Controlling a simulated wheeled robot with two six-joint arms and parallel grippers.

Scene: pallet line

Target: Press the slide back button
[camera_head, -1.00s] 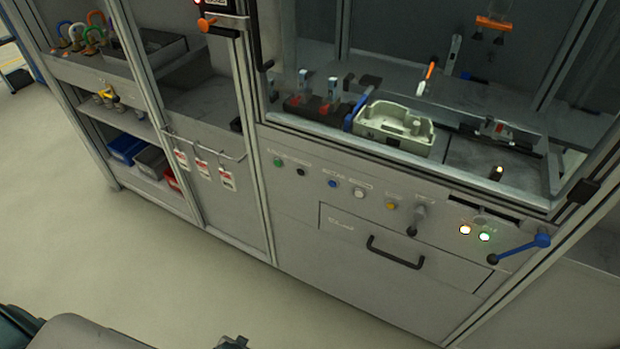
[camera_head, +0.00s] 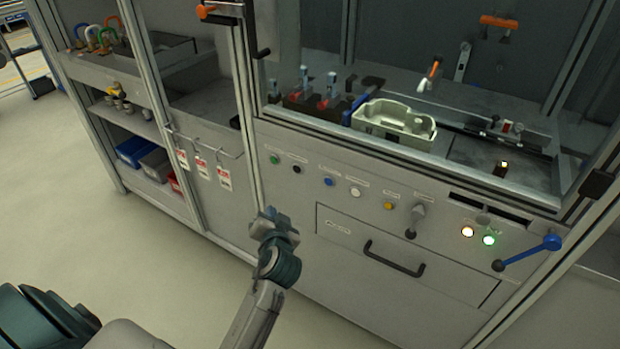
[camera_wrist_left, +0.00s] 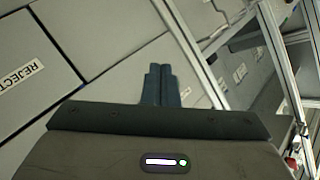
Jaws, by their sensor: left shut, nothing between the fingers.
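A row of push buttons runs along the cabinet's front panel in the head view: green (camera_head: 274,160), black (camera_head: 297,169), blue (camera_head: 328,182), white (camera_head: 355,191) and yellow (camera_head: 388,205). Their labels are too small to read, so I cannot tell which is slide back. My left gripper (camera_head: 270,214) is in front of the cabinet, below and left of the blue button, apart from all buttons. In the left wrist view its fingers (camera_wrist_left: 161,84) are together and empty. My right gripper is not in view.
A drawer with a black handle (camera_head: 394,258) is below the buttons. A blue-ended lever (camera_head: 528,252) sticks out at right, beside lit orange (camera_head: 467,231) and green (camera_head: 489,240) lamps. Tags (camera_head: 203,168) hang from a rail at left. Floor in front is clear.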

